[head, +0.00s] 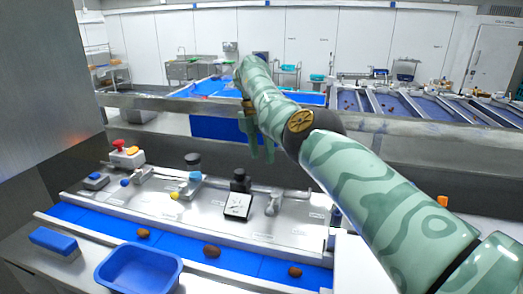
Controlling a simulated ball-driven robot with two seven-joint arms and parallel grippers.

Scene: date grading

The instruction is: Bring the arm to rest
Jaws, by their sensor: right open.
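My right arm, pale green with a darker wavy pattern, comes in from the right and bends at a brass-coloured joint. Its gripper (262,153) hangs down at the arm's far end, above the back edge of the steel panel. The fingers are apart and nothing shows between them. The arm hides part of the panel's right side and the bench behind. My left gripper is not in view.
A blue belt (182,249) carries several brown dates, one of them (212,251) mid-belt. A blue tray (138,270) and a blue block (54,241) lie in front. The steel panel (150,201) bears knobs, a red button (118,144) and a small white dial (238,205). A grey wall stands left.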

